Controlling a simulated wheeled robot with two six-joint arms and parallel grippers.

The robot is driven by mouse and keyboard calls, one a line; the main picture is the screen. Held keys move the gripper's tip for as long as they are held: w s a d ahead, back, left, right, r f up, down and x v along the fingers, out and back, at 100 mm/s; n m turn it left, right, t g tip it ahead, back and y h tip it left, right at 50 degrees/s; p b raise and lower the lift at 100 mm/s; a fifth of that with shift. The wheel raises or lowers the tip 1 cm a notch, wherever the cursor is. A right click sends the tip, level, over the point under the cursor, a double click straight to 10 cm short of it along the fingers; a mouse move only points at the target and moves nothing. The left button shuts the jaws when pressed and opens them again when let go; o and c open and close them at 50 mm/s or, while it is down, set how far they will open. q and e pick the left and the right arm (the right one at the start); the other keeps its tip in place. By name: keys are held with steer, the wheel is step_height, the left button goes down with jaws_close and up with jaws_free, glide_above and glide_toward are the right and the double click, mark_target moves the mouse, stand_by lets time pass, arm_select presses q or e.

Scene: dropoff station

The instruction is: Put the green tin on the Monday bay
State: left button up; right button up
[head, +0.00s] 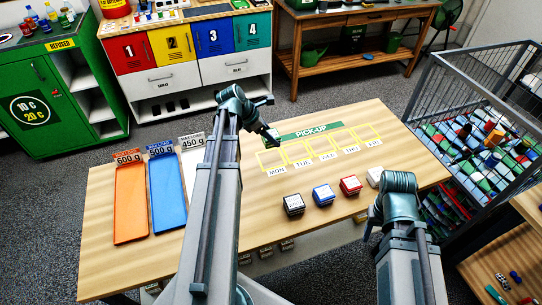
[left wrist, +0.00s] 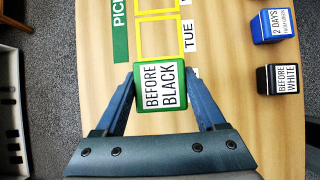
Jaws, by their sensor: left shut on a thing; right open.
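The green tin (left wrist: 162,88), its lid labelled BEFORE BLACK, is in my left gripper (left wrist: 165,95), whose fingers close on its two sides. In the head view my left gripper (head: 270,135) is at the Monday end of the pick-up row, and the tin is hard to make out there. The Monday bay (head: 270,160) is a yellow outline above the MON label; in the left wrist view the tin covers that area. I cannot tell the tin's height above the table. My right gripper (head: 371,226) is open, low at the right front, partly hidden by its arm.
A black tin (head: 294,204), blue tin (head: 323,194), red tin (head: 350,185) and white tin (head: 375,176) stand in front of the bays. Orange tray (head: 130,203) and blue tray (head: 167,195) lie left. A wire cage (head: 440,100) stands right. The outlined bays that show look empty.

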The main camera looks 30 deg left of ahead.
arm_select(q)
steer(key=shift+f+b, duration=3.7)
steer(key=shift+f, duration=0.55)
steer(key=shift+f, duration=0.1)
steer(key=o, duration=1.4)
steer(key=shift+r+p, duration=0.4)
steer(key=shift+r, duration=0.1)
steer(key=p+v, duration=0.9)
steer(key=v, duration=0.2)
steer(key=shift+s+r, duration=0.15)
steer(key=shift+s, duration=0.05)
